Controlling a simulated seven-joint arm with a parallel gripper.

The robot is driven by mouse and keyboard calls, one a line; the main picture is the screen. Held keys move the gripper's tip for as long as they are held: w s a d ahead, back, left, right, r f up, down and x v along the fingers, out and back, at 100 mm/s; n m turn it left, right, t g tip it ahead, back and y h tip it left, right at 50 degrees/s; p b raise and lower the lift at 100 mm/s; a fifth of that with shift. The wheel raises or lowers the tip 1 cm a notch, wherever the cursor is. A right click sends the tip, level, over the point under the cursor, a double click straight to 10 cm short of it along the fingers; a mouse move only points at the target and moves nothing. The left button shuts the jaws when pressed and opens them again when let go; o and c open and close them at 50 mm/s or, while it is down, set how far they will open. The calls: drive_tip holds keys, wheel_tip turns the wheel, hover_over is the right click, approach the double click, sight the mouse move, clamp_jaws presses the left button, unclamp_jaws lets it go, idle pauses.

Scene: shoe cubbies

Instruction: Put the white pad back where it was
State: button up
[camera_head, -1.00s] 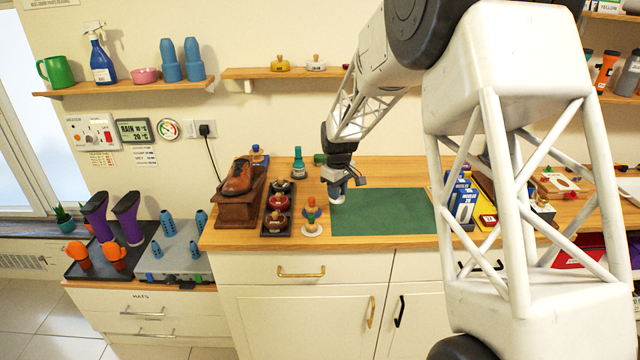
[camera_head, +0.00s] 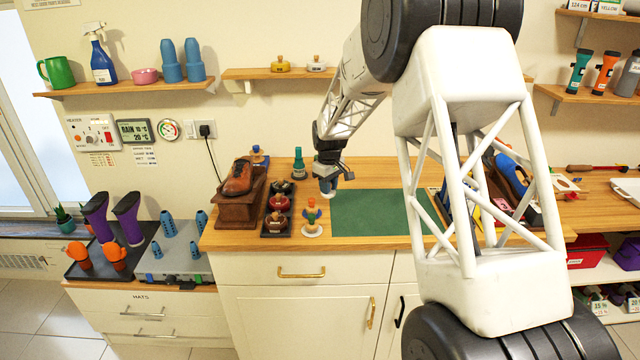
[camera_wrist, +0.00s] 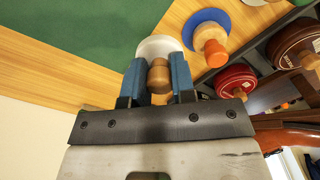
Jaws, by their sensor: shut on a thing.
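My gripper (camera_wrist: 157,82) is shut on the wooden knob of the white pad (camera_wrist: 156,46), whose pale rounded base shows beyond the blue fingertips in the wrist view. In the head view my gripper (camera_head: 328,178) hangs at the left end of the green mat, with the pad pointing down; I cannot tell its exact height. To its left stands a dark rack (camera_head: 266,232) holding several knobbed pads, including a red pad (camera_wrist: 237,80). How its far slots are filled is hard to make out.
A blue disc with an orange-tipped wooden knob (camera_wrist: 210,42) stands close beside the held pad. The green mat (camera_head: 370,213) is clear where visible. A brown shoe (camera_head: 238,180) on a wooden block and a teal bottle (camera_head: 299,163) stand nearby. My arm hides the counter's right part.

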drive_tip(key=shift+w+a+f, duration=0.25)
drive_tip(key=shift+w+a, duration=0.15)
drive_tip(key=shift+w, duration=2.25)
drive_tip(key=shift+w+a+f, duration=0.25)
drive_tip(key=shift+w+a, duration=0.15)
drive_tip(key=shift+w, duration=2.2)
drive_tip(key=shift+w+a+f, duration=0.25)
drive_tip(key=shift+w+a, duration=0.15)
drive_tip(key=shift+w, duration=2.25)
drive_tip(key=shift+f, duration=1.75)
drive_tip(key=shift+f, duration=0.15)
drive_tip(key=o, duration=0.9)
wheel_tip(320, 180, up, 12)
